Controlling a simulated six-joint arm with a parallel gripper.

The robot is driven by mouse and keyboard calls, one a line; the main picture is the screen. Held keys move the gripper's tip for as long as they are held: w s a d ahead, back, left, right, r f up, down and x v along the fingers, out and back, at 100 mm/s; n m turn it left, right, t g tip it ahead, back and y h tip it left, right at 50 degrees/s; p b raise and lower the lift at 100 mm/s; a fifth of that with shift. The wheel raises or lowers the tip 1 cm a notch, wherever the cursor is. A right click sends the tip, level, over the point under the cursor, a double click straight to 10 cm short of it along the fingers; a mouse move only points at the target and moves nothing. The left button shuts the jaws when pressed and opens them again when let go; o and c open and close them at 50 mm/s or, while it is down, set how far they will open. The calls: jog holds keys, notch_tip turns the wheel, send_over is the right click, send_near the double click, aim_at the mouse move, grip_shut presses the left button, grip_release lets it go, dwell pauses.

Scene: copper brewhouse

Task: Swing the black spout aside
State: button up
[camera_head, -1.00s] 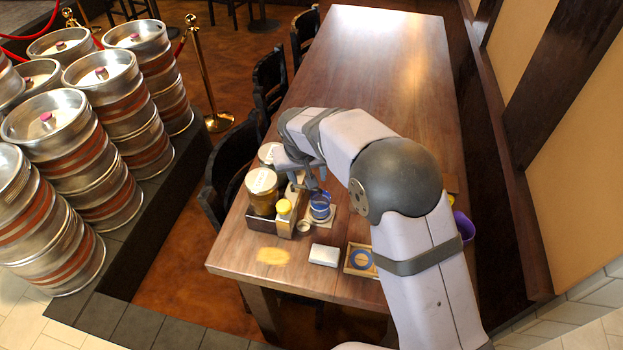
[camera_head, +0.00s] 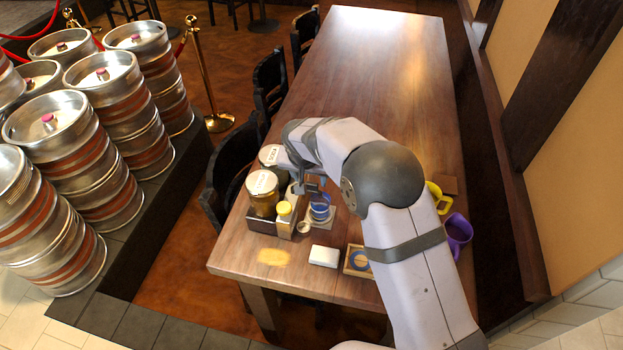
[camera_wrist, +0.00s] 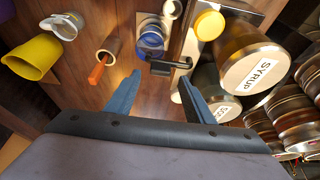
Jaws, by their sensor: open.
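The black spout (camera_wrist: 168,66) shows in the wrist view as a short dark arm reaching left from a metal dispenser plate (camera_wrist: 188,42). Its end is over or beside a blue cup (camera_wrist: 149,42); I cannot tell which. My gripper (camera_wrist: 158,78) is open and empty, with its two fingertips just short of the spout, one on each side of it. Contact cannot be seen. In the head view my gripper (camera_head: 311,188) is above the blue cup (camera_head: 320,212), and the spout is too small and covered to make out.
Syrup jars (camera_head: 262,188) and a yellow-capped bottle (camera_head: 284,211) stand close left of the gripper. A white block (camera_head: 324,256) and a coaster tray (camera_head: 349,270) lie in front. A yellow mug (camera_head: 447,204) and a purple mug (camera_head: 460,229) are at right. The far table (camera_head: 375,60) is clear.

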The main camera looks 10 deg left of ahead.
aim_at(312, 183)
jog(key=shift+p+x, duration=0.45)
jog(key=shift+x, duration=1.35)
grip_shut()
